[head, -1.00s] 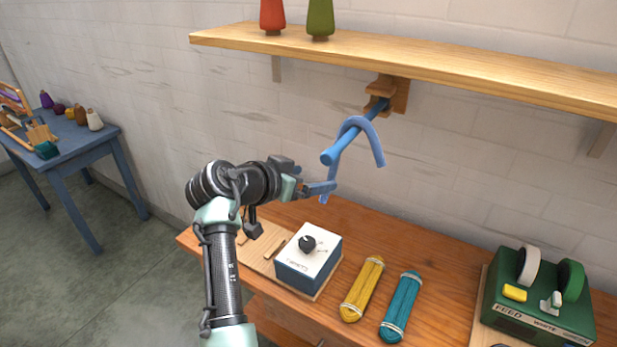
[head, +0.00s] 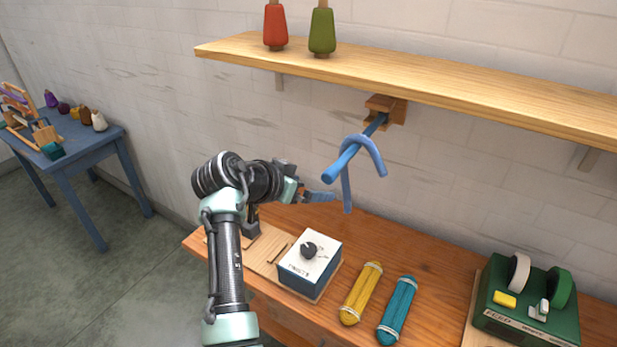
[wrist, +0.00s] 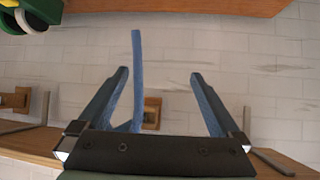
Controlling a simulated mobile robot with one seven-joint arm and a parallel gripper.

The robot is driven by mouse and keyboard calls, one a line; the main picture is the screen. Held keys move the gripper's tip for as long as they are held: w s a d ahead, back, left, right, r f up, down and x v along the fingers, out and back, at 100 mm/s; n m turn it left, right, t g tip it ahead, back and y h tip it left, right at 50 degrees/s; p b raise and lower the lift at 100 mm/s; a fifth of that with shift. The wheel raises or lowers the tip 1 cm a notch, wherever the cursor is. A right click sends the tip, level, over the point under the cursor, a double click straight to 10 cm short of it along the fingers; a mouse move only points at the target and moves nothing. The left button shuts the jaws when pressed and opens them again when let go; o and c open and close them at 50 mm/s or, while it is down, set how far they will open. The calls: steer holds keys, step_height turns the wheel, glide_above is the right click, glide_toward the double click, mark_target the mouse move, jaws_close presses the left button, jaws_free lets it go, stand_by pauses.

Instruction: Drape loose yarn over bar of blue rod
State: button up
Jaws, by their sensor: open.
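The blue rod (head: 346,162) juts out from a wooden bracket (head: 388,108) under the shelf. The loose yarn (head: 374,155), a light blue strand, lies over the rod in an arch. One end hangs on the right, and a longer end (head: 347,196) hangs straight down on the near left side. My gripper (head: 325,196) is just left of that longer end, below the rod's tip. In the wrist view my gripper (wrist: 159,73) has its fingers spread. A blue strand, apparently the yarn (wrist: 137,65), shows near the left finger; its contact with it is unclear.
The wooden shelf (head: 440,79) carries a red and a green cone. On the bench below are a white-topped blue box (head: 308,262), a yellow skein (head: 361,293), a teal skein (head: 397,310) and a green device (head: 528,300). A blue side table (head: 75,150) stands far left.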

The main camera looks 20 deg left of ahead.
steer(key=r+p, duration=0.1)
steer(key=p, duration=0.1)
steer(key=s+r+g+p, duration=0.1)
steer(key=p, duration=0.1)
steer(key=r+g+y+p, duration=0.1)
steer(key=p, duration=0.1)
steer(key=shift+s+a, duration=0.4)
steer(key=b+v, duration=0.3)
steer(key=v, duration=1)
steer(key=w+d+r+n+t+y, duration=0.1)
steer(key=d+r+t+y, duration=0.1)
steer(key=d+r+t, duration=0.5)
steer(key=w+d+r+n+t+y, duration=0.1)
steer(key=w+d+r+n+t, duration=0.2)
steer(key=r, duration=0.8)
steer(key=s+d+r+t, duration=0.4)
steer(key=s+r, duration=0.4)
steer(key=s, duration=0.2)
steer(key=s+d+r+t, duration=0.4)
steer(key=s+r+t, duration=0.1)
steer(key=s+r, duration=0.4)
steer(key=shift+s+d+n+t, duration=0.3)
steer(key=shift+s+d+n, duration=0.1)
steer(key=shift+s, duration=0.1)
